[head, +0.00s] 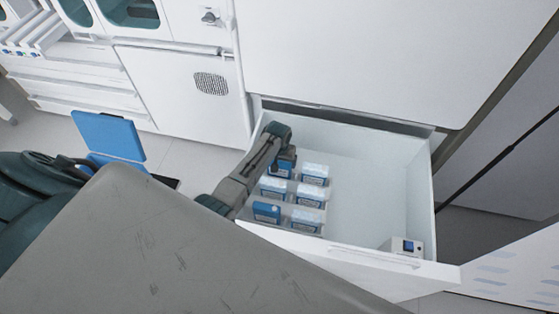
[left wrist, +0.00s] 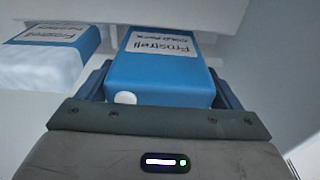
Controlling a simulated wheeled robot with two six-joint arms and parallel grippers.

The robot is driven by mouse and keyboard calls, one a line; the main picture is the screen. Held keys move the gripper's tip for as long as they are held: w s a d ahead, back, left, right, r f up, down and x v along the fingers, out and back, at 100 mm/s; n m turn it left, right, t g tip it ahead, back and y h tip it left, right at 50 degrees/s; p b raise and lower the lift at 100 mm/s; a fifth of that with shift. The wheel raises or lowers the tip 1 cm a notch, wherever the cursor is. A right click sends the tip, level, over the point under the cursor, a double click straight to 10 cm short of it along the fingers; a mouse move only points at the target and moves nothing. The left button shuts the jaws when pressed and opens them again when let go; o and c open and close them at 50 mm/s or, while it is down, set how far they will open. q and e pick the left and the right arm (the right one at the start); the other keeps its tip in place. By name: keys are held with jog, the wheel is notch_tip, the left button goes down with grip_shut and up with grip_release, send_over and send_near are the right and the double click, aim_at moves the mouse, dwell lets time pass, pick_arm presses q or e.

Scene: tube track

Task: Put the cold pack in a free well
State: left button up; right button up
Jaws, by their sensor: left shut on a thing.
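A blue cold pack with a white label sits between the fingers of my left gripper (head: 284,158). The held cold pack (left wrist: 160,68) shows large in the left wrist view, and part of it (head: 281,170) shows below the gripper in the head view. The gripper is shut on it at the back left of the open white drawer (head: 380,180). Several other cold packs stand in two rows there, such as a frosted one (head: 313,173) and a bluer one (head: 266,212). The held pack's underside and its well are hidden. My right gripper is not in view.
A small white device with a blue screen (head: 407,247) sits in the drawer's front right corner. The drawer's right part is otherwise bare. A blue-lidded open box (head: 110,136) stands at the left. A neighbouring frosted pack (left wrist: 48,55) is close beside the held one.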

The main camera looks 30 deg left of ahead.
pick_arm(q)
jog(key=shift+f, duration=0.35)
jog(key=o, duration=0.9)
jog(key=r, duration=0.3)
jog(key=s+r, duration=0.1)
jog(key=r, duration=0.6)
jog(key=shift+s+d+r, duration=0.15)
jog(key=shift+r, duration=0.15)
